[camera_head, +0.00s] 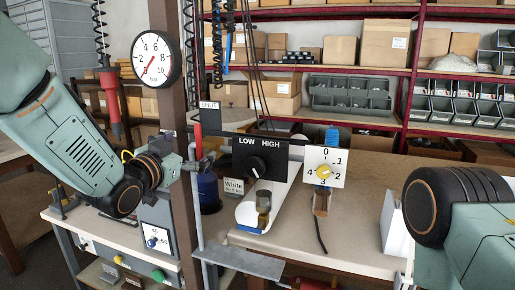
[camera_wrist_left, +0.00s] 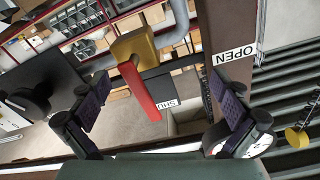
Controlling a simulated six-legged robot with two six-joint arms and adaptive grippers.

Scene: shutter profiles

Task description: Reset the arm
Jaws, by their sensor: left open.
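My left arm comes in from the left in the head view, and its gripper (camera_head: 197,160) is beside the brown post, left of the black LOW/HIGH panel (camera_head: 259,158). In the left wrist view the gripper (camera_wrist_left: 160,108) is open, with its two fingers wide apart. A red lever (camera_wrist_left: 139,90) on a brass valve body (camera_wrist_left: 134,45) shows between the fingers in the picture; I see no finger closed on it. My right arm (camera_head: 455,222) shows at the right edge of the head view, and its gripper is out of the picture.
The brown post (camera_head: 172,120) carries a round gauge (camera_head: 156,60). A SHUT plate (camera_head: 210,106) hangs beside it; an OPEN label (camera_wrist_left: 234,55) shows in the wrist view. A white dial (camera_head: 324,155) with a yellow knob stands right of the panel. A bench (camera_head: 350,245) and shelves lie behind.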

